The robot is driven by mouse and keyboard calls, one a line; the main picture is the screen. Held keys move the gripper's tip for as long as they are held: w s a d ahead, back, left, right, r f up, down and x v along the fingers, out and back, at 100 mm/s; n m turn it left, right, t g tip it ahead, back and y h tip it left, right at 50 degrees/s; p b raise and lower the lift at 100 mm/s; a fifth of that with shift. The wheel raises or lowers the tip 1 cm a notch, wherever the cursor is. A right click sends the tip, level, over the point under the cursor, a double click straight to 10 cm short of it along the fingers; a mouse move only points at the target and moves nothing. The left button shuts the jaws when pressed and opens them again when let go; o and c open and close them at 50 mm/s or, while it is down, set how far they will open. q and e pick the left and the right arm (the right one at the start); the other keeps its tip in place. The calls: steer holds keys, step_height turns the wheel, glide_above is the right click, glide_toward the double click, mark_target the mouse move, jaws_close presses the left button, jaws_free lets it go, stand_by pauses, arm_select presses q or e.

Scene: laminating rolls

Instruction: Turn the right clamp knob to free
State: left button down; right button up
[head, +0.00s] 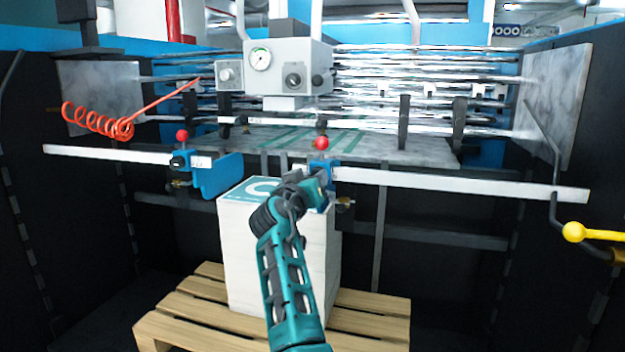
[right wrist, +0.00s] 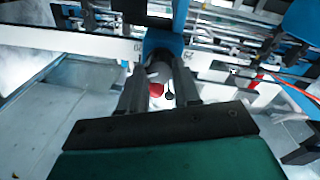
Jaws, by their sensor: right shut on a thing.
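The right clamp is a blue block (head: 334,172) on the white rail, with a red ball (head: 321,143) standing above it. My right gripper (head: 318,181) comes up from below and is shut on the clamp's knob, which it mostly hides in the head view. In the right wrist view the fingers (right wrist: 159,85) close around the knob in front of the blue clamp body (right wrist: 160,42). A bit of red (right wrist: 156,90) shows between them. The knob's turn angle cannot be told. The left clamp (head: 181,161), also with a red ball, sits further left. My left gripper is out of view.
A white stack (head: 240,250) on a wooden pallet (head: 190,318) stands below the rail. A grey gauge box (head: 290,68) hangs above, with a coiled orange hose (head: 95,120) at left. A yellow-ended lever (head: 574,232) juts in at right.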

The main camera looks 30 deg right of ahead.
steer(key=shift+n+t+p, duration=0.5)
steer(key=shift+n+p, duration=1.35)
steer(key=shift+n, duration=4.65)
steer(key=o, duration=1.1)
steer(key=shift+c, duration=0.2)
steer(key=shift+s+y, duration=0.1)
steer(key=shift+y, duration=0.2)
steer(key=b+v, duration=0.1)
steer(key=v, duration=1.1)
steer(key=shift+s+a+f, duration=0.15)
steer(key=shift+s+a, duration=0.1)
steer(key=shift+a, duration=0.05)
